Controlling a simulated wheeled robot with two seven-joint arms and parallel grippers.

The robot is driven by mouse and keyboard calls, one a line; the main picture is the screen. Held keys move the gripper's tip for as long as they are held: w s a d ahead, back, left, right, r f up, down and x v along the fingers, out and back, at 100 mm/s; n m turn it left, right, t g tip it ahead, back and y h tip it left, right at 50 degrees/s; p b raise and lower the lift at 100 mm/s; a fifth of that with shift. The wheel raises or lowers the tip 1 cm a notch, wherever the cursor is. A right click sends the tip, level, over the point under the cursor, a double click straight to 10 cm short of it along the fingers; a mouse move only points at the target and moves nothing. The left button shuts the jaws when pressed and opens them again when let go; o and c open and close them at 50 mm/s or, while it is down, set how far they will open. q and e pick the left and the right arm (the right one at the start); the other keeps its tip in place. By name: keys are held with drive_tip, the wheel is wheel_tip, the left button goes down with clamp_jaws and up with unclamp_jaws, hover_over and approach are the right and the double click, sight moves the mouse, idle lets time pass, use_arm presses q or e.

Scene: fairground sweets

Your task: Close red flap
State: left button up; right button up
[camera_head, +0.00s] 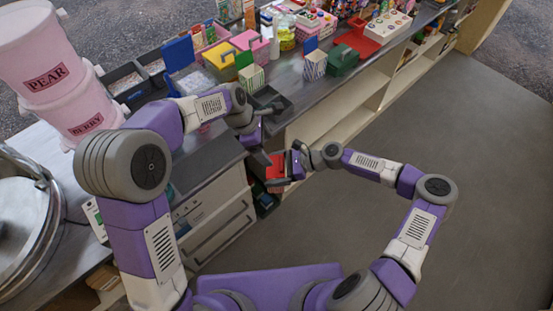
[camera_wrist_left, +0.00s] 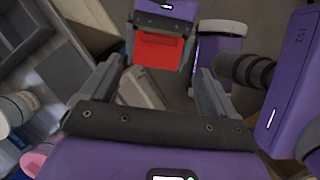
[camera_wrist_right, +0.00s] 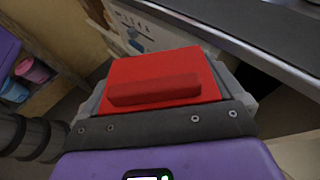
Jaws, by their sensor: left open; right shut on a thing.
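A red piece (camera_wrist_right: 155,75) with a raised bar across its top fills the jaws of my right gripper (camera_head: 282,168). It also shows red in the head view (camera_head: 275,167) and in the left wrist view (camera_wrist_left: 158,52). I cannot tell whether it is the red flap or a whole box. My right gripper is shut on it, in front of the counter's edge. My left gripper (camera_head: 256,148) is open and empty, just above and left of the right one. In the left wrist view its two fingers (camera_wrist_left: 160,85) stand wide apart, below the red piece.
The counter holds a dark open tray (camera_head: 268,103), a green box (camera_head: 342,60), a red tray (camera_head: 358,42) and several small coloured boxes. White drawers (camera_head: 215,220) stand below the counter on the left. Pink tubs (camera_head: 45,60) stand far left. The floor at the right is clear.

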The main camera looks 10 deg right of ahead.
sight(280, 163)
use_arm(q)
drive_tip(key=x, duration=0.8)
drive_tip(key=shift+d+f, duration=0.2)
drive_tip(key=shift+f, duration=0.1)
drive_tip(key=c, duration=1.1)
drive_tip(key=shift+d+f+y, duration=0.4)
drive_tip(key=shift+y, duration=0.6)
drive_tip(key=o, duration=1.1)
drive_tip(key=v, duration=1.2)
drive_tip(key=shift+s, duration=0.1)
